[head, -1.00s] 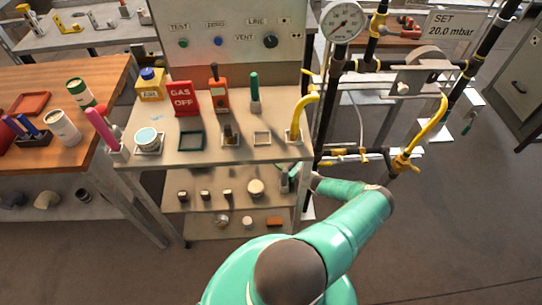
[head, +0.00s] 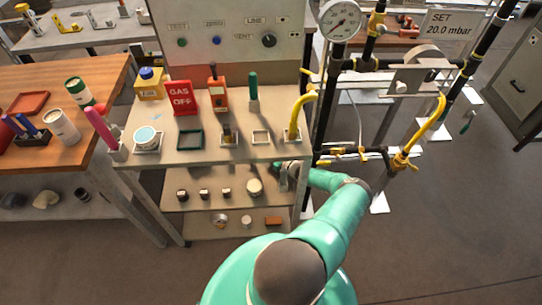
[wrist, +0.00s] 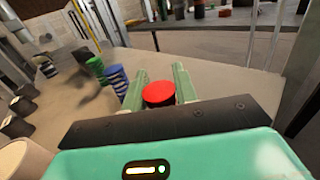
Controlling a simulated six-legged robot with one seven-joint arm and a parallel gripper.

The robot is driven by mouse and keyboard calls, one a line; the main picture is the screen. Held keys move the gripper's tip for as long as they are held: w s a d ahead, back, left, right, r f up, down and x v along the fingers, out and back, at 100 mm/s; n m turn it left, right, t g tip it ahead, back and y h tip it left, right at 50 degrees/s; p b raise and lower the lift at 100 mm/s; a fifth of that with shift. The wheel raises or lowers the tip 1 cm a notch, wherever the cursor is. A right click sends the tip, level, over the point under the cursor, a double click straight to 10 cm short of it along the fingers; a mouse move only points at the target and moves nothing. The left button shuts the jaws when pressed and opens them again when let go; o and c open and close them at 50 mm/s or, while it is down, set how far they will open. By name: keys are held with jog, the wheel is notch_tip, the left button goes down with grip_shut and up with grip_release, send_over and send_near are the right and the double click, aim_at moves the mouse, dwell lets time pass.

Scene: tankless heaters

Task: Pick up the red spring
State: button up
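The red spring (wrist: 158,94) shows in the wrist view mostly as a round red top, between the two green fingers of my gripper (wrist: 160,84). The fingers stand apart, one on each side of it; contact is hard to make out. Its lower part is hidden. A blue spring (wrist: 117,80) and a green spring (wrist: 97,70) stand to its left on the same grey surface. In the head view my arm reaches to the right side of the shelf unit, and my gripper is largely hidden there.
The shelf unit's top (head: 200,150) carries a red GAS OFF sign (head: 183,97), a yellow hooked piece (head: 299,117) and small trays. Dark fittings (wrist: 22,106) line the wrist view's left. Black pipes with a gauge (head: 340,20) stand right of the unit.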

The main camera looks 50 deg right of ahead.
jog(key=c, duration=0.4)
jog(key=shift+r, duration=0.25)
jog(key=shift+r, duration=0.3)
jog(key=shift+r, duration=0.2)
jog(key=shift+s, duration=0.1)
jog(key=shift+s, duration=0.4)
